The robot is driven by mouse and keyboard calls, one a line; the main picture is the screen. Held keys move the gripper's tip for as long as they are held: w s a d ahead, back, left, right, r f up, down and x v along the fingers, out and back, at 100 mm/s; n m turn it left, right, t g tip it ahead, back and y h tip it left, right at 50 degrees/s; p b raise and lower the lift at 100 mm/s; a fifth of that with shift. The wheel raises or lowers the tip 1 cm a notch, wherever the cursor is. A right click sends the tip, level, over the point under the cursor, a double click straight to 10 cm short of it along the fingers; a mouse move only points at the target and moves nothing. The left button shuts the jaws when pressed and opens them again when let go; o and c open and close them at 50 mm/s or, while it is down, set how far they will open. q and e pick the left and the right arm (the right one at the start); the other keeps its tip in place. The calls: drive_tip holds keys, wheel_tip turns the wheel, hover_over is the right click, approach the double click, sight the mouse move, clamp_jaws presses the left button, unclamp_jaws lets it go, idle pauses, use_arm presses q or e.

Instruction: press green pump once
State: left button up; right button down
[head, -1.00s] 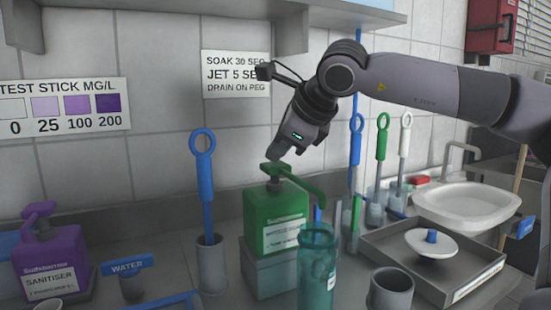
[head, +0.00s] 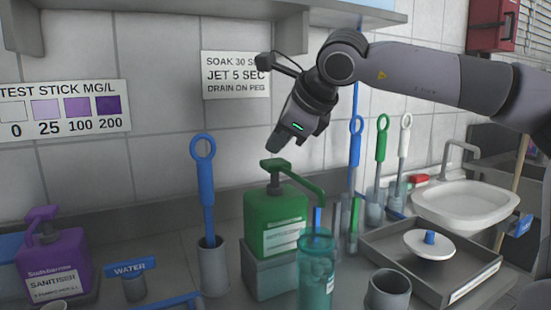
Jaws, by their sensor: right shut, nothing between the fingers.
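The green pump bottle (head: 276,218) stands upright on a grey block (head: 278,273) near the middle of the counter. Its green pump head (head: 274,164) stands up above the bottle with a stretch of stem showing, and its long spout points right and down. My right gripper (head: 275,148) comes down from the upper right, shut and empty. Its fingertips are just above the pump head, with what looks like a small gap between them. My left gripper is not in view.
A teal jar (head: 316,270) stands close in front of the spout. A blue-handled tool (head: 205,175) rises from a grey holder to the left. A purple sanitiser bottle (head: 60,265) is at far left. A grey tray (head: 385,248) and a white sink (head: 466,203) lie to the right.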

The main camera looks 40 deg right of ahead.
drive_tip(key=shift+r, duration=0.1)
wheel_tip(320, 180, up, 5)
drive_tip(key=p, duration=0.4)
idle(0.9)
